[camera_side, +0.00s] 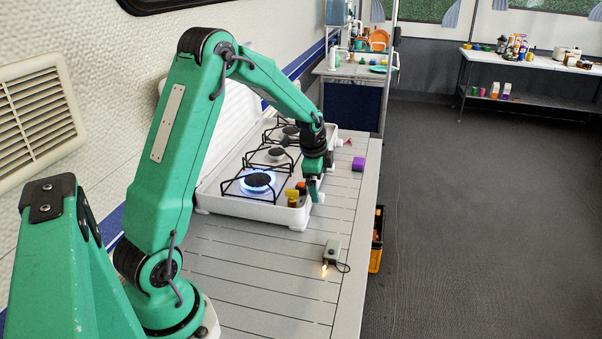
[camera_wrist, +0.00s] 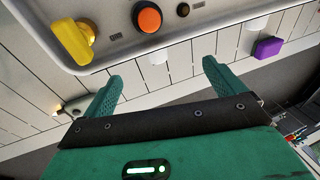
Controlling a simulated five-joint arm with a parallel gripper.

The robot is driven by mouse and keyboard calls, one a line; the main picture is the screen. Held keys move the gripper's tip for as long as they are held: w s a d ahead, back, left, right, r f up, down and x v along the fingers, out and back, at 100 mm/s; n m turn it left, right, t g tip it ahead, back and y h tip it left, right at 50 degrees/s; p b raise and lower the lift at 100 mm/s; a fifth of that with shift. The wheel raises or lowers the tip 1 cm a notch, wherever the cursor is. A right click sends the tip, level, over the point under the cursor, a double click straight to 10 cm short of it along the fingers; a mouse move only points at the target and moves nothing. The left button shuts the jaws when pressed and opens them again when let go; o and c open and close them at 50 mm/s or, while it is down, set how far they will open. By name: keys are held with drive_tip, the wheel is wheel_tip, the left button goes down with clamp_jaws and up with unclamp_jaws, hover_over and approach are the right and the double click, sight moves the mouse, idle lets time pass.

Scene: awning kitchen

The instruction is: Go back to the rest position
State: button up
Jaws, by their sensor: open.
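My gripper (camera_side: 315,190) is at the front edge of the white stove (camera_side: 240,208), near its knobs, with my green arm stretched out over the table. In the wrist view my gripper (camera_wrist: 160,82) shows two green fingers spread apart with nothing between them. Beyond the fingers are the slatted table top and the stove's front edge with a yellow knob (camera_wrist: 73,42) and an orange knob (camera_wrist: 147,17). A blue flame (camera_side: 257,181) burns on the nearest burner.
A small grey device (camera_side: 332,250) with a glowing tip lies on the table (camera_side: 240,285) nearer the base. A purple block (camera_side: 358,164) sits to the right of the stove. A yellow crate (camera_side: 376,255) stands beyond the table's right edge. The table's near part is mostly clear.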

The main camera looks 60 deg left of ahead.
drive_tip(key=shift+r, duration=0.5)
drive_tip(key=shift+s, duration=0.1)
